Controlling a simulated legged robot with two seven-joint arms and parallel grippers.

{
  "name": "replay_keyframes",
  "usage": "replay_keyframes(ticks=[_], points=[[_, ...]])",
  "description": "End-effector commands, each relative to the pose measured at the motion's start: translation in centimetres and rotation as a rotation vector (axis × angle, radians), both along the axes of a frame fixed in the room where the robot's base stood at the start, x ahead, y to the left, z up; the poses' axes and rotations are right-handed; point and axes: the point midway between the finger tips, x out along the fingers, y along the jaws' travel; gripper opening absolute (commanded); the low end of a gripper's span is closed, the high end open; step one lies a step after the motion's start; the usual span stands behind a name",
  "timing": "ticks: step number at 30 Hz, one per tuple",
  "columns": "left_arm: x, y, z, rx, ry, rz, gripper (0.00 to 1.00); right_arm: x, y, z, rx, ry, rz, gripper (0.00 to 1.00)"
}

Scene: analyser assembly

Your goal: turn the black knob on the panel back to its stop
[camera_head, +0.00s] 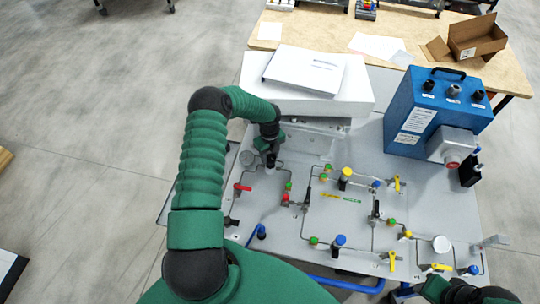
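The grey panel (275,215) carries pipes, coloured fittings and valve handles. My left gripper (270,159) points down at its upper left part, just in front of the white instrument. The gripper is small and dark here, and I cannot tell whether its fingers are open or shut. A black knob under or between the fingers cannot be made out; the gripper covers that spot. Small black handles show elsewhere on the panel, one at the middle (376,209). Of my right arm only green and black links show at the bottom right edge; its gripper is not visible.
A white instrument (345,95) stands behind my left gripper. A blue box (425,115) with black knobs on top stands at the right. A red handle (242,187) and a round grey cap (247,158) are close to the gripper. Yellow handles stand further right.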

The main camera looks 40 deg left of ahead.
Motion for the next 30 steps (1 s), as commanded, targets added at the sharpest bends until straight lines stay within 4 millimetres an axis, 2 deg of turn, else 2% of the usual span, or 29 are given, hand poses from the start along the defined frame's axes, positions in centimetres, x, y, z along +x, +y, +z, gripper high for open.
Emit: replay_keyframes(ticks=[1,6,8,20,30], points=[[0.1,0.0,0.0,0.0,-0.002,0.0,0.28,0.0,0.0,0.0,0.0,0.0,0.0,0.36],[0.1,0.0,0.1,0.003,-0.002,0.0,0.06,0.0,0.0,0.0,0.0,0.0,0.0,0.36],[0.1,-0.1,0.1,0.003,-0.002,0.0,0.0,0.0,0.0,0.0,0.0,0.0,0.0,0.36],[0.1,-0.2,0.0,0.0,-0.003,0.069,0.0,0.0,0.0,-0.6,0.0,0.0,0.0,0.36],[0.1,-0.3,-0.1,0.002,-0.004,0.322,0.0,0.0,0.0,-2.3,0.0,0.0,0.0,0.36]])
